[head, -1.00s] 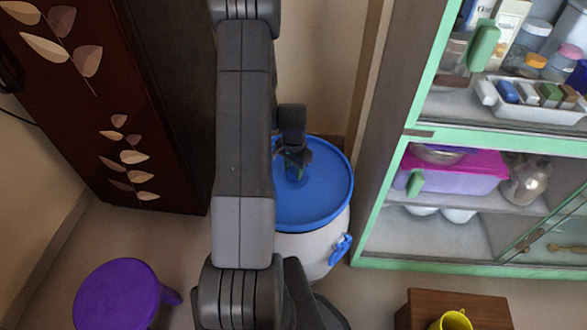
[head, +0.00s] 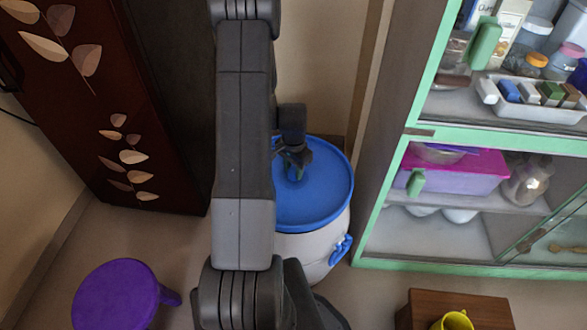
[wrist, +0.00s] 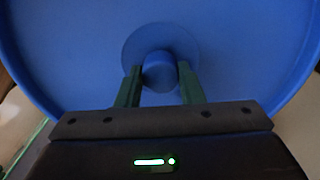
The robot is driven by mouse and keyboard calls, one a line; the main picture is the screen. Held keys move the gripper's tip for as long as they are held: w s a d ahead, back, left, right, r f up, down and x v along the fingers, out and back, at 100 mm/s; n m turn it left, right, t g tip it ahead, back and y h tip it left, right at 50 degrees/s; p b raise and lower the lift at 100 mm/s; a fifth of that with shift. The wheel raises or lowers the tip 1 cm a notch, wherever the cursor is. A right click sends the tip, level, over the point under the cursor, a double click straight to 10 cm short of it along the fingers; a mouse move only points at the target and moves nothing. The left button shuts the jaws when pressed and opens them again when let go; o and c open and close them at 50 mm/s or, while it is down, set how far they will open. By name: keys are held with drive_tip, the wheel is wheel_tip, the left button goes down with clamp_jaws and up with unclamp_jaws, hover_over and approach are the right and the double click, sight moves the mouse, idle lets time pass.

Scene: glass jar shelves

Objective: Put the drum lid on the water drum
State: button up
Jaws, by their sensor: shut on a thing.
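The blue round drum lid (head: 318,201) lies over the top of the white water drum (head: 303,254) in the head view. It looks level, and its rim covers the drum's mouth; I cannot tell how tightly it sits. My gripper (head: 297,172) is above the lid's middle. In the wrist view, the green fingers of my gripper (wrist: 159,84) are shut on the round blue knob of the lid (wrist: 160,72). My arm hides the left part of the lid and drum in the head view.
A purple stool (head: 115,294) stands at the lower left and a dark cabinet (head: 150,110) behind it. A green-framed shelf cabinet (head: 480,137) stands close on the right. A brown stool (head: 480,303) with a yellow mug (head: 453,321) is at the lower right.

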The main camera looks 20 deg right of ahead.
drive_tip(key=shift+f+b, duration=0.4)
drive_tip(key=shift+f, duration=0.15)
drive_tip(key=o, duration=1.3)
drive_tip(key=shift+r, duration=0.1)
drive_tip(key=shift+r+p, duration=2.5)
drive_tip(key=shift+r, duration=1.45)
